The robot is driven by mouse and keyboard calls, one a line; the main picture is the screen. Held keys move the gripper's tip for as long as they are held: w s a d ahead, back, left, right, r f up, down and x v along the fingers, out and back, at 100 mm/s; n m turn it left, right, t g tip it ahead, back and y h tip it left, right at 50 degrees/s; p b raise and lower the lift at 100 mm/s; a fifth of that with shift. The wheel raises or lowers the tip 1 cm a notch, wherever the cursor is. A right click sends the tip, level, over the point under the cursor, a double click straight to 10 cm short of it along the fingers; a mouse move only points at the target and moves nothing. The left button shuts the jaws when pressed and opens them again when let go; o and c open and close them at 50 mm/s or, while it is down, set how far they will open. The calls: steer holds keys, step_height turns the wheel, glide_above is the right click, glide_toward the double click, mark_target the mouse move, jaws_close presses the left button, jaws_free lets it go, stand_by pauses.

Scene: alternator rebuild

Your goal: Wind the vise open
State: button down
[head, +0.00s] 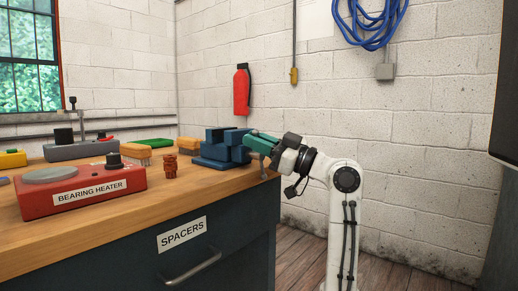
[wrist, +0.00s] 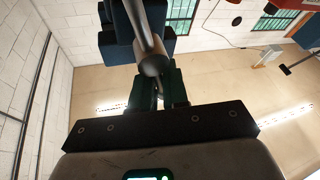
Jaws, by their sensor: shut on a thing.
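The blue vise (head: 213,150) stands on the near right corner of the wooden workbench. My gripper (head: 258,144) reaches it from the right, at the vise's outer end beyond the bench edge. In the wrist view my gripper (wrist: 158,92) has its dark green fingers shut around a grey metal bar, the vise handle (wrist: 150,50), near its rounded end. The blue vise body (wrist: 112,42) shows behind the bar in that view. The gap between the jaws is hidden from both cameras.
The workbench (head: 150,200) carries a red bearing heater (head: 85,188), a small copper-coloured part (head: 170,165), an orange-brown brush (head: 127,151) and a grey device (head: 80,149). A drawer labelled SPACERS (head: 182,234) is below. The floor right of the bench is clear around my arm.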

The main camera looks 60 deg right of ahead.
steer(key=shift+a+r+n, duration=0.2)
steer(key=shift+r+n, duration=0.1)
steer(key=shift+n, duration=0.4)
steer(key=shift+a, duration=0.1)
steer(key=c, duration=1.4)
jaws_free()
steer(key=shift+y, duration=0.3)
steer(key=shift+o, duration=0.9)
steer(key=shift+f, duration=0.2)
steer(key=p+v, duration=0.1)
steer(key=v, duration=0.9)
steer(key=shift+s+p, duration=0.4)
steer(key=shift+s, duration=0.05)
